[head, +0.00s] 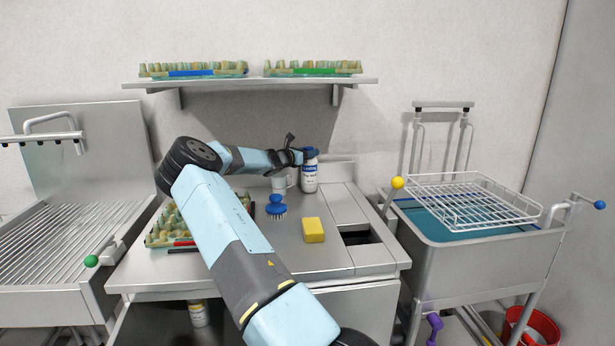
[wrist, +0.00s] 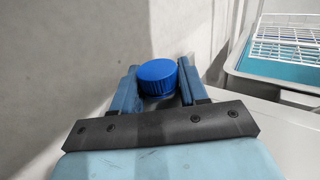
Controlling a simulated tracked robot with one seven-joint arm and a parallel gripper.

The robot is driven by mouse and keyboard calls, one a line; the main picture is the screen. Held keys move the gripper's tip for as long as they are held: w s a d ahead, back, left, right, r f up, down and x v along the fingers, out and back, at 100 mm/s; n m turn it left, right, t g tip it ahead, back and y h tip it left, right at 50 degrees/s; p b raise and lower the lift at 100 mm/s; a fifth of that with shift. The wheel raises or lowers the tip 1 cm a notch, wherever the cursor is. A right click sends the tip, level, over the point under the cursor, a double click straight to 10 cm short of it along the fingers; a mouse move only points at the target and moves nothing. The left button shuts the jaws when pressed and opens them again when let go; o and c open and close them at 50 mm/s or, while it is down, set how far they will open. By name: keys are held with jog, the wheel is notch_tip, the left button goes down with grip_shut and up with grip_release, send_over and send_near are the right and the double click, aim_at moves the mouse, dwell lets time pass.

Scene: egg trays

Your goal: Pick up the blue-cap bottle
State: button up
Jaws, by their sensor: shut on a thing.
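The blue-cap bottle (head: 310,176) is white with a dark blue label band and stands upright at the back of the steel counter (head: 270,263). My gripper (head: 306,155) is at its top, reaching in from the left. In the wrist view the blue cap (wrist: 157,76) sits between the two fingers of my gripper (wrist: 156,90), which are shut on the bottle. The bottle's body is hidden below the cap in that view. In the head view I cannot tell whether its base touches the counter.
A white mug (head: 279,184) is just left of the bottle. A blue brush (head: 276,207), a yellow sponge (head: 313,230) and an egg tray (head: 168,228) are on the counter. A shelf (head: 250,84) with two egg trays is above. A wire rack (head: 475,199) lies over the sink at right.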

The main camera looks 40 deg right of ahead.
grip_shut()
jog(key=shift+f, duration=0.1)
jog(key=shift+r, duration=0.2)
